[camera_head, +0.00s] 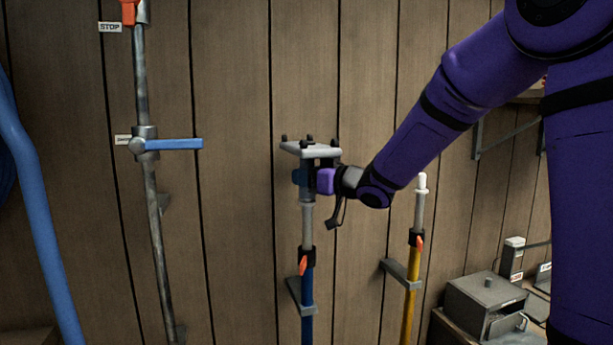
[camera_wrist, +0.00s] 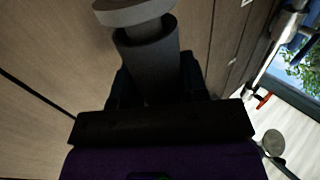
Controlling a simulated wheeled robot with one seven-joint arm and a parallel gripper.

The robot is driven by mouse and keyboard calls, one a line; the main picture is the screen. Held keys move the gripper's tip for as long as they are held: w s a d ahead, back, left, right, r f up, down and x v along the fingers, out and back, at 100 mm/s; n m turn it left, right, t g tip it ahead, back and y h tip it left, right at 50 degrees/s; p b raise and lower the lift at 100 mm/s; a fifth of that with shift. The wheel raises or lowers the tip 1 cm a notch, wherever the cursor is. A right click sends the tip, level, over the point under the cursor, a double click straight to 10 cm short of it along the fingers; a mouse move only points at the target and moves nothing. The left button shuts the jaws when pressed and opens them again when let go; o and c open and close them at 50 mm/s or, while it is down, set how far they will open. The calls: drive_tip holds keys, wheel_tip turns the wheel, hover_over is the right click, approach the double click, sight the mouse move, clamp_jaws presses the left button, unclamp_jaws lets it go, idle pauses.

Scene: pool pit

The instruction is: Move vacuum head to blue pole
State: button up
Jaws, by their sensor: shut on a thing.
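The vacuum head (camera_head: 311,149) is a light grey plate with dark knobs on top and a neck below. It sits level, directly above the blue pole (camera_head: 308,290), which stands upright at the wall with a grey upper tube and an orange clip. The neck lines up with the tube and seems to meet it; I cannot tell how far they are joined. My gripper (camera_head: 308,179) reaches in from the right and is shut on the vacuum head's neck. In the wrist view, my gripper (camera_wrist: 155,85) has its dark fingers around a dark grey cylindrical part (camera_wrist: 146,45).
A yellow pole (camera_head: 409,290) with a white tip stands right of the blue pole. A grey pipe (camera_head: 152,205) with a blue lever (camera_head: 174,144) runs up the wall at left. A blue hose (camera_head: 38,220) hangs far left. A grey box (camera_head: 484,303) is at lower right.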

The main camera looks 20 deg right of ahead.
drive_tip(key=shift+f, duration=0.35)
idle(0.3)
drive_tip(key=o, duration=1.7)
drive_tip(key=shift+v, duration=5.5)
